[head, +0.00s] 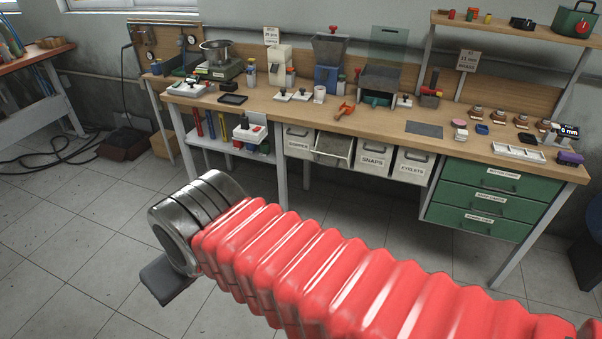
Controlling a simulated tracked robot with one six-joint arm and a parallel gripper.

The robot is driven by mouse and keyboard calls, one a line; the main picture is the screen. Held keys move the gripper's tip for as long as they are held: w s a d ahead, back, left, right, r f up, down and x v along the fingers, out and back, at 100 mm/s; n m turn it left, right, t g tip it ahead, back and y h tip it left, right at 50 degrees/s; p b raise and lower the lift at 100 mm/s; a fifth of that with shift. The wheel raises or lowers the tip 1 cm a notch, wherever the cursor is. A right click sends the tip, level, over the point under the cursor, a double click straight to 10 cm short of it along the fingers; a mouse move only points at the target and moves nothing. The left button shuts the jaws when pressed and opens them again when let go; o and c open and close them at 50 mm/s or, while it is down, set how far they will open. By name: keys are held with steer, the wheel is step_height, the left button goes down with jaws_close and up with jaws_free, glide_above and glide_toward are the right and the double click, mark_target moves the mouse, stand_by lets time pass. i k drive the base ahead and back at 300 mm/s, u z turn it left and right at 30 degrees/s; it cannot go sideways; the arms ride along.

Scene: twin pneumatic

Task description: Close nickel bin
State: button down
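Under the workbench hangs a row of pale grey bins. One bin (345,153), second from the left, is pulled out and tilted, so its open top shows. Its front label cannot be read from here, so I cannot confirm that it is the nickel bin. My red bellows arm crosses the foreground to a ribbed metal wrist. My gripper (166,281) shows only as a dark grey piece below the wrist, over the floor, well apart from the bins and nearer to me. Its fingers are mostly hidden, and I cannot tell whether they are open or shut.
A copper-labelled bin (298,141), a snaps bin (373,158) and an eyelets bin (412,166) look shut. Green drawers (483,201) stand right of them, and a white press (249,131) on a low shelf stands left. Tiled floor before the bench is clear.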

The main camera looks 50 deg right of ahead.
mark_target(335, 149)
steer(key=u, duration=0.2)
steer(key=i, duration=2.05)
steer(key=z, duration=2.3)
